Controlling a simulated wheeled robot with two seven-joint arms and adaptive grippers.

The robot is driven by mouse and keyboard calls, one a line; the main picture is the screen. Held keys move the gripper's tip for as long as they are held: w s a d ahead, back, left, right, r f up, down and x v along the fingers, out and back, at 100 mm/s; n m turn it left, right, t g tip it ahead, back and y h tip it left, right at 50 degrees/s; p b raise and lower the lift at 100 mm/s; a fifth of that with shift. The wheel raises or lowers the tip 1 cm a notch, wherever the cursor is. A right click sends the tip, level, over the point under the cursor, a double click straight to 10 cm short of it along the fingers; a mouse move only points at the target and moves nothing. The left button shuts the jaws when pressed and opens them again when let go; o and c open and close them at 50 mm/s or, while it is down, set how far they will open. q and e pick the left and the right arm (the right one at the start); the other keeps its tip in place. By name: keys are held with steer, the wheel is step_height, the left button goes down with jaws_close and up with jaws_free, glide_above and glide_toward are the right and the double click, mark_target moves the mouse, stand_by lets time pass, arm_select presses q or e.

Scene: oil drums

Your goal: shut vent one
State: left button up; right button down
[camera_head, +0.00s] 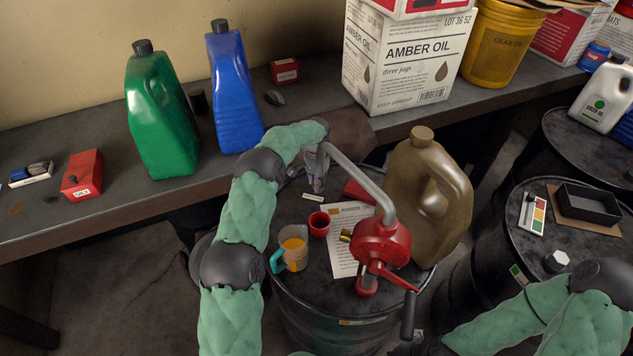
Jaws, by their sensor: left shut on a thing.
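The near drum (330,318) stands in the middle with a dark round top. My left gripper (316,186) reaches down to the far left part of that top, beside a small pale label (313,197). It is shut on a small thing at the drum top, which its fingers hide. I cannot make out the vent itself, nor whether it is open or shut. My right arm comes in at the bottom right, and its gripper is out of view.
A red hand pump (380,243) with a grey spout stands on the drum top. A brown jug (425,195), a red cup (319,224), a measuring cup of orange liquid (291,250) and a paper sheet (342,257) crowd it. The bench (100,205) runs behind.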

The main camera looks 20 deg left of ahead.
arm_select(q)
steer(key=shift+w+a+r, duration=0.1)
steer(key=shift+w+r, duration=0.25)
steer(key=o, duration=1)
steer(key=shift+c, duration=0.2)
steer(key=shift+o, duration=1)
steer(key=shift+f, duration=0.2)
steer(key=shift+s, duration=0.1)
step_height(320, 180, up, 12)
